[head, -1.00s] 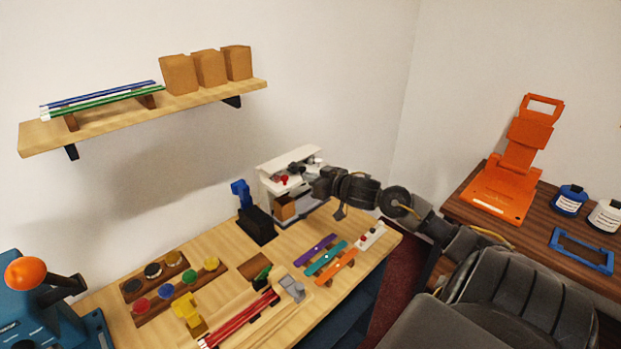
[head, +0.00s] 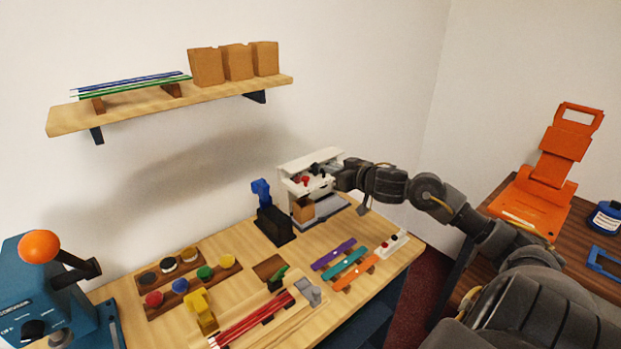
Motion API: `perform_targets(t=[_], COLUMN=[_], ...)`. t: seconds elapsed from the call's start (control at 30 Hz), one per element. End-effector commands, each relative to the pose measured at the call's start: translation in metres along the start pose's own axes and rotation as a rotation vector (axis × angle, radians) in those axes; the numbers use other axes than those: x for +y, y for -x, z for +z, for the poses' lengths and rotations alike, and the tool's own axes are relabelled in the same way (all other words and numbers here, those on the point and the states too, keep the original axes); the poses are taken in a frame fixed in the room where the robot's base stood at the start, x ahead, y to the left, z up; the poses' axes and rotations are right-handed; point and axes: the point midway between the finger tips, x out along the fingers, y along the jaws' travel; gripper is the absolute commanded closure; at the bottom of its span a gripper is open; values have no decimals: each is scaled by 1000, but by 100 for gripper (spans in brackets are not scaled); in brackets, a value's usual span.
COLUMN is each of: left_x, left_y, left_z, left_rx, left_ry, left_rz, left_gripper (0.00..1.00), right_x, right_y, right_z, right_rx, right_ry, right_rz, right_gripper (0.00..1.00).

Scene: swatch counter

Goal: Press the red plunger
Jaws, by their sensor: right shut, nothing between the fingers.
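The red plunger (head: 305,180) is a small red knob at the front of the white dispenser-like unit (head: 288,174), which stands at the far end of the wooden counter. My right gripper (head: 334,178) is at the unit's right side, close to the dark knobs and a little right of the red plunger. Its fingertips are small and partly lost against the unit; I cannot tell whether they touch it. The right gripper is shut and empty. My left gripper is not in view.
A black stand with a blue top (head: 273,222) is left of the unit. Purple, teal (head: 346,264) and orange strips lie in front. Colored pots (head: 180,286) and red rods (head: 252,318) lie nearer. A wall shelf (head: 150,108) hangs above. A blue machine (head: 45,300) stands at left.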

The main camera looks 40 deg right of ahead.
Motion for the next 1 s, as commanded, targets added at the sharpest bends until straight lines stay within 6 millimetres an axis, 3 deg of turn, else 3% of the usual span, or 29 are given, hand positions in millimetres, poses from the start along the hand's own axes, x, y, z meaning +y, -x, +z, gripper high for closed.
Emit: perform_targets(t=[0.27,0.67,0.8,1.0], left_x=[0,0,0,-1], left_y=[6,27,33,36], left_z=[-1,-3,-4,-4], left_rx=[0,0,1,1], left_ry=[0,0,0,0], left_rz=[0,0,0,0], left_gripper=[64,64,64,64], right_x=[0,-1,0,0], right_y=[-23,-103,-105,-109], right_z=[-2,-4,22,37], right_rx=[2,1,-4,-1], right_ry=[-4,-4,0,0], right_rz=[0,-1,0,0], right_gripper=[100,100,100,100])
